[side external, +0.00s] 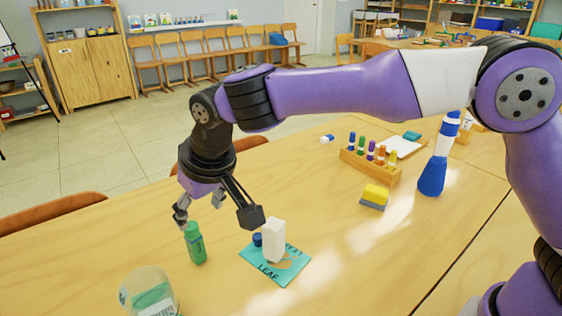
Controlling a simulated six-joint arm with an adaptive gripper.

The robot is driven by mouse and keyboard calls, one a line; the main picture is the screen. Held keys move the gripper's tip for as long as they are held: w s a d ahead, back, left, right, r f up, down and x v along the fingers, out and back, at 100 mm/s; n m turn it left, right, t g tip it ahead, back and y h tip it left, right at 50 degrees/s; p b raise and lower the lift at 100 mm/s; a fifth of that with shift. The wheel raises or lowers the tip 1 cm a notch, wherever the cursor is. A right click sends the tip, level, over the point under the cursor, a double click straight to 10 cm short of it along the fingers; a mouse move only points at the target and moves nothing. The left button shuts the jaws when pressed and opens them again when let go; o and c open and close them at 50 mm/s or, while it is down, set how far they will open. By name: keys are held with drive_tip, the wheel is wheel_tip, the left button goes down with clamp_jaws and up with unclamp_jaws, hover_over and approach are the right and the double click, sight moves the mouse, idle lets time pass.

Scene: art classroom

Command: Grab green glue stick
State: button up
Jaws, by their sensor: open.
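The green glue stick (194,243) stands upright on the wooden table, left of the middle of the side view. My gripper (216,216) hangs above the table with its jaws spread open and nothing between them. Its left finger is close to the top of the glue stick, and the other finger is out to the right, above the card. I cannot tell from this one view whether the left finger touches the glue stick or is in front of or behind it.
A teal card (286,269) marked "LEAF" lies right of the glue stick, with a white block (273,241) and a small blue item (257,240) on it. A clear jar (148,294) stands front left. A sponge (374,196), marker rack (371,165) and blue-white bottle (436,165) are farther right.

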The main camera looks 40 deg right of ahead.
sight(195, 235)
drive_tip(key=x, duration=0.5)
drive_tip(key=shift+s+a+f, duration=0.1)
drive_tip(key=shift+a, duration=0.3)
drive_tip(key=x, duration=0.6)
drive_tip(key=shift+d, duration=0.15)
clamp_jaws()
